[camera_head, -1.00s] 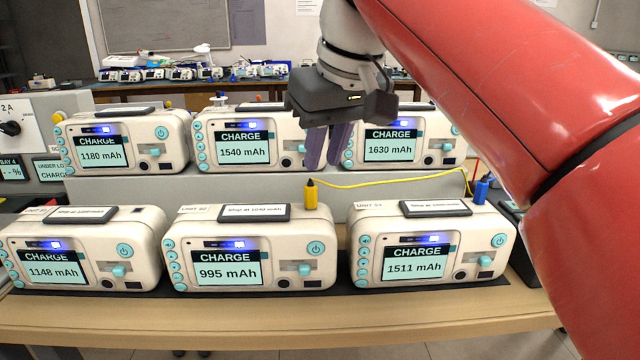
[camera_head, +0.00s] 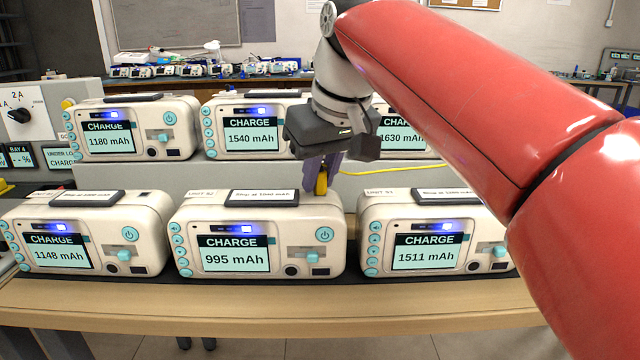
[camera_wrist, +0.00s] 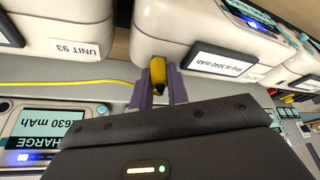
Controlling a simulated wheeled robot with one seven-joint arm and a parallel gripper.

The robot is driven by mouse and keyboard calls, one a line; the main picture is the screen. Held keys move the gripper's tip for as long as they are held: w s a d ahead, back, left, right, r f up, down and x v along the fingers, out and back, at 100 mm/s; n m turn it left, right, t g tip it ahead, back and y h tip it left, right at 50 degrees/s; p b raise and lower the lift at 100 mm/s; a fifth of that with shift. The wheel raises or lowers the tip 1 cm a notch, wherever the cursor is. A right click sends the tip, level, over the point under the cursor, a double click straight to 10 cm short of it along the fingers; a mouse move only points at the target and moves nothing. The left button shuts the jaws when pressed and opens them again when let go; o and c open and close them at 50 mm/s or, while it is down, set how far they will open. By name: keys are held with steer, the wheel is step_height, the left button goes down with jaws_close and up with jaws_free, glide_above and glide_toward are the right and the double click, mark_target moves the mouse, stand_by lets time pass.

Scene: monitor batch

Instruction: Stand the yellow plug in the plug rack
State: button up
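The yellow plug (camera_head: 321,184) is upright at the back top edge of the middle front charger (camera_head: 262,241), which reads 995 mAh. Its yellow cable (camera_head: 395,169) runs off to the right. My gripper (camera_head: 322,180) points down, with its purple fingers on either side of the plug. In the wrist view the plug (camera_wrist: 158,74) lies between the two fingertips (camera_wrist: 158,85), close to both. I cannot tell whether the fingers press on it. The plug's lower end is hidden behind the charger. I cannot make out the plug rack in either view.
Other chargers stand close by: one reading 1148 mAh (camera_head: 85,236) at front left, one reading 1511 mAh (camera_head: 425,240) at front right, and a back row on a grey step (camera_head: 245,178). My red arm covers the right side. The wooden front edge (camera_head: 230,307) is bare.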

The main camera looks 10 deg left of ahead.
jaws_close()
step_height(320, 180, up, 8)
steer(key=shift+a+r+p, duration=0.1)
steer(key=shift+p, duration=1.15)
steer(key=shift+r, duration=0.9)
steer(key=shift+c, duration=0.6)
jaws_free()
jaws_close()
